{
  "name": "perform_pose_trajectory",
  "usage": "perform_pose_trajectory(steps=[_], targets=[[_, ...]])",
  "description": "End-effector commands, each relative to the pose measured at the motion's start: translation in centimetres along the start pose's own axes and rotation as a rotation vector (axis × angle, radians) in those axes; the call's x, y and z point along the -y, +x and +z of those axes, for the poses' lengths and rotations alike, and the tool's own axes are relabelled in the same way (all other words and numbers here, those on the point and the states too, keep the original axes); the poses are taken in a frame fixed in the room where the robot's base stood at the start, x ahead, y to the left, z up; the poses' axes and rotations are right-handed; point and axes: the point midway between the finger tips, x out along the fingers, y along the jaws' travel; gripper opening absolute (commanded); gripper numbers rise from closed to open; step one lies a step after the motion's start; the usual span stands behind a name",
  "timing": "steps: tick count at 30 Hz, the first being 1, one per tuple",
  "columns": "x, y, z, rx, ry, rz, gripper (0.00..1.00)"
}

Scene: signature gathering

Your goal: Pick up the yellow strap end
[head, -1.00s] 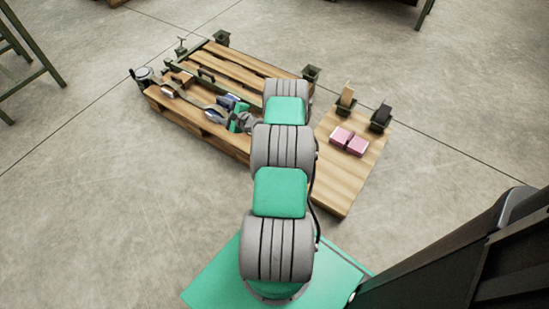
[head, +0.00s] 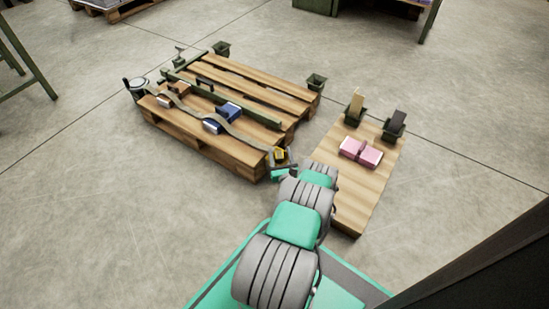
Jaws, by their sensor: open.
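A grey strap (head: 183,107) runs in waves along the near side of the wooden pallet, from a round metal device at the far left to the near right corner. A small yellow strap end (head: 280,153) shows at that corner. My gripper (head: 282,163) is close beside the yellow end, at the tip of my arm. The jaws are small and partly hidden, but they are open. I cannot tell whether they touch the strap end or surround it.
The pallet (head: 235,153) holds a long green bar (head: 225,95) and a blue block (head: 229,111).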

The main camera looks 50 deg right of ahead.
Motion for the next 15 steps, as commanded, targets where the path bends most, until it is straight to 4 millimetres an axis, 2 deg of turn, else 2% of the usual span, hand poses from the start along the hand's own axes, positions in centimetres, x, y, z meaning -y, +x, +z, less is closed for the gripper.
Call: perform_pose_trajectory(steps=[5,15], targets=[[-0.7,0.1,0.0,-0.001,0.000,0.012,0.60],[-1.0,0.2,0.0,-0.001,-0.001,0.017,0.33]])
